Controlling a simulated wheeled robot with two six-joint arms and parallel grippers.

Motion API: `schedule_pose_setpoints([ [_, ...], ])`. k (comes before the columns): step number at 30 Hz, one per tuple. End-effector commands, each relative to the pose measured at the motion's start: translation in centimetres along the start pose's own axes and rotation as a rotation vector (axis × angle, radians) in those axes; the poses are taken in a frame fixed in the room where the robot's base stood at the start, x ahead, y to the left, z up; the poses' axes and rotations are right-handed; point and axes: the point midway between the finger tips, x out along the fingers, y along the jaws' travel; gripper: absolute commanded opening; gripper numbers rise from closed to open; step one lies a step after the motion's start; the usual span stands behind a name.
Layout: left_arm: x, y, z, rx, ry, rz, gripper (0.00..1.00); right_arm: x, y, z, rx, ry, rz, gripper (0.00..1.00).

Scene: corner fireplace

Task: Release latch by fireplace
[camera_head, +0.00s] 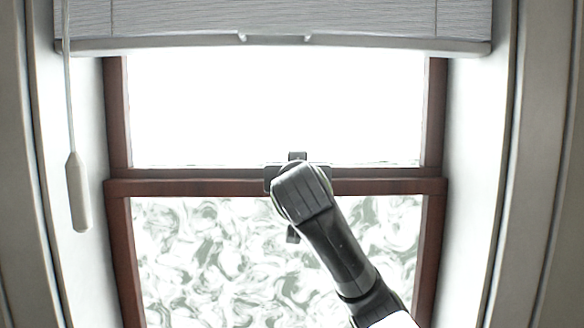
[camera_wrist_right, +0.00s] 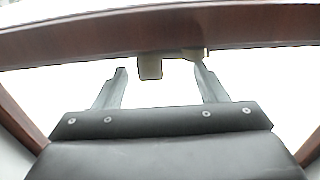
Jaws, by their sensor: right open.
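A small grey latch piece (camera_wrist_right: 150,66) shows in the right wrist view at the edge of the window's dark red-brown rail. A small brassy part (camera_wrist_right: 196,54) sits to its right. My right gripper (camera_wrist_right: 160,69) is open, one finger on each side of the grey piece in that view. I cannot tell whether a finger touches it. In the head view my right arm reaches up from the lower right, and its gripper (camera_head: 295,196) is at the middle of the window's cross rail (camera_head: 390,186). The wrist hides the latch there. My left gripper is not in view.
A grey blind (camera_head: 270,20) hangs across the window top. Its cord with a long pull (camera_head: 77,190) hangs at the left. The bright upper pane (camera_head: 220,110) and the swirl-patterned lower pane (camera_head: 190,260) lie behind the arm. Pale frame sides stand left and right.

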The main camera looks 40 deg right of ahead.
Motion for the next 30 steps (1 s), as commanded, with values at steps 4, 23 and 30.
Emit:
schedule_pose_setpoints([
  [4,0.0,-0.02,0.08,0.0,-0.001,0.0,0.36,-0.09,0.04,-0.02,0.0,0.001,0.0,0.65],
  [23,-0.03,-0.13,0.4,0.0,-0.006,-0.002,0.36,-0.07,-0.01,-0.01,0.0,0.0,0.002,0.21],
  [30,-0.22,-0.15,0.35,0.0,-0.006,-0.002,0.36,-0.23,-0.26,-0.03,0.003,-0.001,0.041,0.21],
])
